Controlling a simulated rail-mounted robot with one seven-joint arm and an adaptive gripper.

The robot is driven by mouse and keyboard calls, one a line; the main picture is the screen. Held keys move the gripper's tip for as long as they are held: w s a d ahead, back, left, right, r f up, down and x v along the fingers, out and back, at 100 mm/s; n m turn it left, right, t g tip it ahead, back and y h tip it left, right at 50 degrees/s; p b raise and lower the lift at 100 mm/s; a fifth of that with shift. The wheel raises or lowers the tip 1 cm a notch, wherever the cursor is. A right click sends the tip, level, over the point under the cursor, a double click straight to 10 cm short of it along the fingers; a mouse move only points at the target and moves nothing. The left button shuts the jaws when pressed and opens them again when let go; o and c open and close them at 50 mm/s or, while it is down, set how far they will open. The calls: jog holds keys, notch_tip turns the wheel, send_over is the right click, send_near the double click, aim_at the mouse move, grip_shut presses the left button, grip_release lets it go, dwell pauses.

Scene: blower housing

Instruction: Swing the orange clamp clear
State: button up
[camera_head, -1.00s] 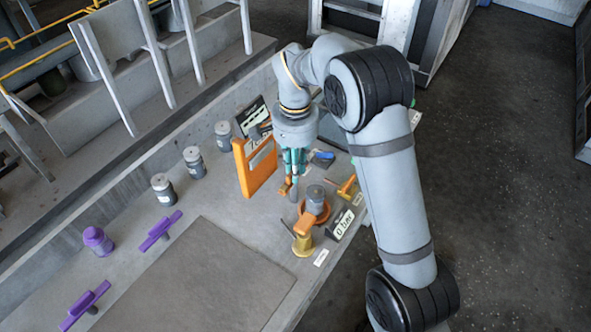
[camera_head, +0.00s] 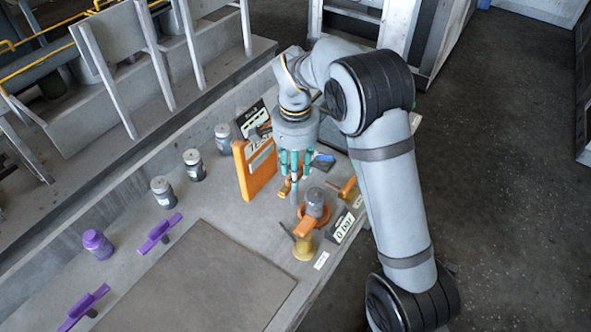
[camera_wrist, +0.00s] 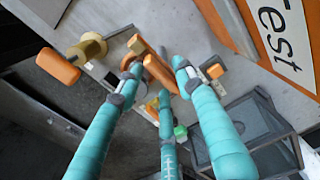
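My gripper (camera_head: 295,185) has teal fingers spread apart, pointing down beside the orange panel. In the wrist view the gripper (camera_wrist: 160,85) has an orange bar (camera_wrist: 152,62) between or below its fingertips; I cannot tell whether they touch it. A small orange piece (camera_head: 285,189) shows by the fingertips in the head view. Nearer the front, an orange arm (camera_head: 304,227) sits over a yellow post (camera_head: 303,248), beside a grey cylinder (camera_head: 315,198) in an orange ring (camera_head: 317,218). I cannot tell which orange part is the clamp. The fingers partly hide this area.
The upright orange panel (camera_head: 257,178) stands close left of my gripper. Grey canisters (camera_head: 194,164) and purple parts (camera_head: 159,233) stand to the left. A labelled black block (camera_head: 341,228) and an orange-handled tool (camera_head: 348,187) lie right. The front dark mat (camera_head: 205,280) is clear.

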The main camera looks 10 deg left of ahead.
notch_tip(320, 180, up, 12)
dwell(0.6)
dwell(0.4)
notch_tip(320, 180, down, 12)
jog(key=shift+r, duration=0.1)
jog(key=shift+n, duration=0.3)
dwell(0.4)
